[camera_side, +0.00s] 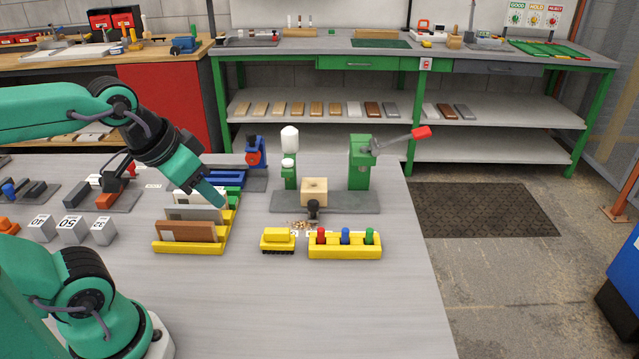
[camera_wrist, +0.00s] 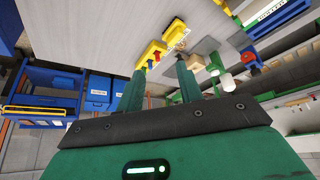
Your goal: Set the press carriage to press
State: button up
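The press stands on a grey base plate (camera_side: 345,203) in the middle of the table. It has a green upright (camera_side: 359,165) at the right with a lever ending in a red grip (camera_side: 421,132). A pale wood block (camera_side: 314,190) with a dark hole on top sits on the base, with a black knob (camera_side: 313,208) in front. I cannot tell which part is the carriage. A green post with a white bottle (camera_side: 289,140) stands at the left. My gripper (camera_side: 221,204) is over the yellow rack, left of the press. The wrist view shows its fingers (camera_wrist: 160,68) apart and empty.
The yellow rack (camera_side: 188,246) holds upright boards. A yellow brush (camera_side: 278,238) and a yellow holder (camera_side: 344,251) with red, blue and green pegs stand before the press. Weights (camera_side: 73,231) and fixtures lie at the left.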

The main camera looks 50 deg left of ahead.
jog(key=shift+o, duration=1.3)
jog(key=g, duration=0.5)
send_over(313, 202)
jog(key=f, duration=1.1)
jog(key=shift+s+d, duration=0.15)
jog(key=shift+s, duration=0.2)
jog(key=shift+w+f+g, duration=0.3)
jog(key=shift+w+f, duration=0.05)
jog(key=shift+f, duration=0.25)
jog(key=shift+f, duration=3.85)
